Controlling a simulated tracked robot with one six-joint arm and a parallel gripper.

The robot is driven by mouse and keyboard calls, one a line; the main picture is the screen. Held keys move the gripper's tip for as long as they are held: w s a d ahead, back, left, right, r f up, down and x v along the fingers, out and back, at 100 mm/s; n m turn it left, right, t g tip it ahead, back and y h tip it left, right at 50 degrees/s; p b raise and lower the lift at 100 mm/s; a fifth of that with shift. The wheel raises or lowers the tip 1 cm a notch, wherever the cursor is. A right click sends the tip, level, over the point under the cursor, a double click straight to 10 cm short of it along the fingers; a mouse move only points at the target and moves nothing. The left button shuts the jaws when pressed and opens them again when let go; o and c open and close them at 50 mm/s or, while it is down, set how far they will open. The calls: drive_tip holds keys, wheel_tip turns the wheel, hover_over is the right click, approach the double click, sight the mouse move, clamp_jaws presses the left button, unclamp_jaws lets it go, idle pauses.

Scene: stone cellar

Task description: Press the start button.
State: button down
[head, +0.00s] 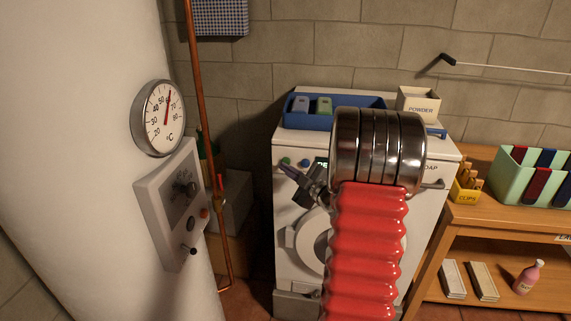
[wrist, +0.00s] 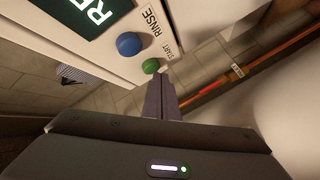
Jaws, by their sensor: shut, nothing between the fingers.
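The white washing machine (head: 290,215) stands in the middle of the head view. Its green start button (wrist: 150,66) has the label START beside it in the wrist view. The green button (head: 285,162) also shows at the panel's left in the head view. A blue button (wrist: 129,44), labelled RINSE, sits beside it. My gripper (wrist: 156,78) is shut and empty. Its fingertips point at the green button and appear very close to it; I cannot tell whether they touch. In the head view my gripper (head: 284,170) is just below the green button.
A dark display (wrist: 92,12) with pale letters is beyond the blue button. A blue tray (head: 350,122) and a powder box (head: 418,105) stand on the machine. A white boiler (head: 90,150) and a copper pipe (head: 203,110) are at left, a wooden bench (head: 500,217) at right.

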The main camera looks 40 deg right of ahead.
drive_tip(key=shift+w+d, duration=0.15)
drive_tip(key=shift+d, duration=0.05)
drive_tip(key=shift+w+d+r, duration=0.1)
drive_tip(key=shift+w+d, duration=0.05)
idle(0.3)
idle(0.4)
drive_tip(key=shift+s+a, duration=0.25)
drive_tip(key=shift+a, duration=0.05)
drive_tip(key=shift+s+a, duration=0.1)
drive_tip(key=shift+s+a, duration=0.9)
drive_tip(key=shift+a, duration=0.25)
drive_tip(key=shift+s+a, duration=0.85)
drive_tip(key=shift+a, duration=0.3)
